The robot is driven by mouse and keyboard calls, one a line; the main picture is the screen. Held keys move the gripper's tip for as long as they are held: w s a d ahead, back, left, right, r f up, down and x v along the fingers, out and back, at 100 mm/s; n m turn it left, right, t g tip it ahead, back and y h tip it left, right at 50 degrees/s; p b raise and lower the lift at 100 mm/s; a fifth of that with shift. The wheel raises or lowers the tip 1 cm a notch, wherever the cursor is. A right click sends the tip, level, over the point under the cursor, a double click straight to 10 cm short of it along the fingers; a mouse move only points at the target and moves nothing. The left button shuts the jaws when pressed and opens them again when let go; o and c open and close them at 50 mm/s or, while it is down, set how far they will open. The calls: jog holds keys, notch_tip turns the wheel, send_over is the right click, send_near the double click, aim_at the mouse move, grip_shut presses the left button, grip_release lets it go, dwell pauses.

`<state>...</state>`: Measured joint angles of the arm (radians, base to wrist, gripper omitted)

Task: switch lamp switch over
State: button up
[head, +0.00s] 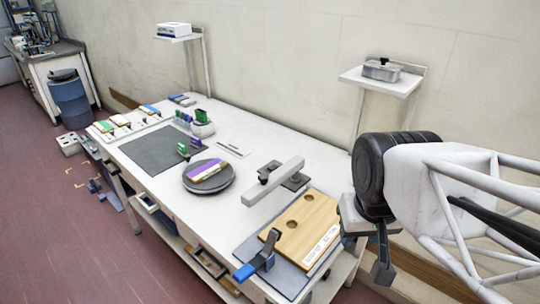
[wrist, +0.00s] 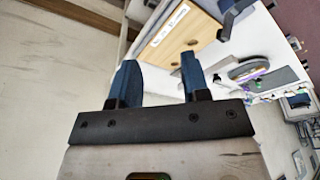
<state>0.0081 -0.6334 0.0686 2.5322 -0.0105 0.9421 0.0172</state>
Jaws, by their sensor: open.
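I cannot make out a lamp switch for certain in either view. My gripper (head: 380,268) hangs at the right of the head view, just off the right end of the white table (head: 190,130). In the wrist view its two dark blue fingers (wrist: 160,78) stand apart with nothing between them. A pale bar (head: 273,182) on a dark stand is on the table, left of the gripper; I cannot tell whether it is the lamp. Part of the table's right end is hidden behind my gripper.
A wooden board (head: 303,228) with two round holes lies at the table's right end, near a blue-handled clamp (head: 257,258). A round grey plate (head: 208,178) holds coloured blocks. A wall shelf (head: 352,77) carries a grey lidded box (head: 381,70). The table's back edge is mostly clear.

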jog(key=shift+w+r, duration=0.1)
jog(key=shift+w, duration=0.05)
jog(key=c, duration=0.7)
jog(key=shift+w+r, duration=0.1)
jog(key=shift+w, duration=0.15)
grip_shut()
jog(key=w+a+r+n+g, duration=0.1)
jog(key=w+a+n, duration=0.1)
jog(key=w, duration=1.3)
jog(key=w+a+r+n+g, duration=0.1)
jog(key=w+a+r+n, duration=0.15)
jog(key=w, duration=1.25)
jog(key=w+a+f+n, duration=0.1)
jog(key=w+a+f, duration=0.1)
jog(key=w+f, duration=0.3)
jog(key=w+a+f+n+g, duration=0.1)
jog(key=w+f, duration=0.3)
jog(key=w, duration=0.8)
jog(key=w+a+f+n+y, duration=0.1)
jog(key=w+a+f+n, duration=0.1)
jog(key=w+f, duration=0.3)
jog(key=w+a, duration=0.1)
jog(key=w, duration=0.3)
jog(key=shift+f+n+g, duration=0.3)
jog(key=shift+f+n, duration=0.05)
jog(key=shift+s, duration=0.1)
